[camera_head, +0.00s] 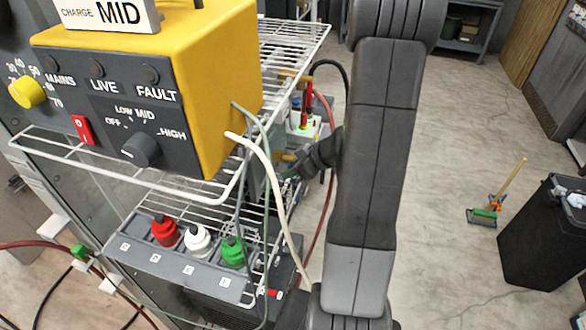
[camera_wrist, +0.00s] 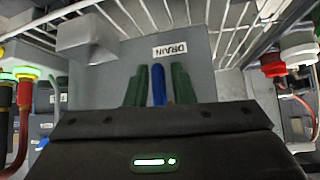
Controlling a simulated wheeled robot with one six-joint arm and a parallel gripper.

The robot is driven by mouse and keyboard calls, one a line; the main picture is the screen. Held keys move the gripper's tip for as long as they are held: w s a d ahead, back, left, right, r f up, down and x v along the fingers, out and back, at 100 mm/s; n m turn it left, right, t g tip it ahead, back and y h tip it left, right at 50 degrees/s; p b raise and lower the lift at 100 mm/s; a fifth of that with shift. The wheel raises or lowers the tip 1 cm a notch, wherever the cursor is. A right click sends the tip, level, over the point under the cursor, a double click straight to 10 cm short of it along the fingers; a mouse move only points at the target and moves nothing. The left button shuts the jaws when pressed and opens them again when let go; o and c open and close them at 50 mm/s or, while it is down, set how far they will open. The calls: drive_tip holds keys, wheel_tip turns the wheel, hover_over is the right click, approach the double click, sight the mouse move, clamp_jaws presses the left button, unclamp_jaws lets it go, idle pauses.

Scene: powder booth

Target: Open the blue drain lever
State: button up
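In the wrist view, the blue drain lever (camera_wrist: 158,86) stands out below a white label reading DRAIN (camera_wrist: 170,50) on a grey panel. My gripper (camera_wrist: 159,84) has its two green fingers on either side of the lever, very close to it. Whether the fingers touch the lever is not clear. The lever's near end is hidden behind the dark gripper body. In the head view, my arm comes down in front and its wrist reaches left behind the wire shelf; the lever and fingertips cannot be made out there.
A yellow control box (camera_head: 215,75) sits on the white wire shelf (camera_head: 300,50), close to my wrist. Red, white and green knobs (camera_head: 198,238) stand on a lower panel. Hoses hang near the arm. A black bin (camera_head: 545,235) and small broom (camera_head: 485,212) are on open floor at right.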

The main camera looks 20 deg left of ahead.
drive_tip(key=shift+o, duration=0.7)
drive_tip(key=shift+r, duration=0.15)
drive_tip(key=v, duration=1.3)
drive_tip(key=shift+d+r, duration=0.2)
drive_tip(key=shift+s, duration=0.1)
drive_tip(key=x, duration=1.4)
drive_tip(key=shift+d, duration=0.1)
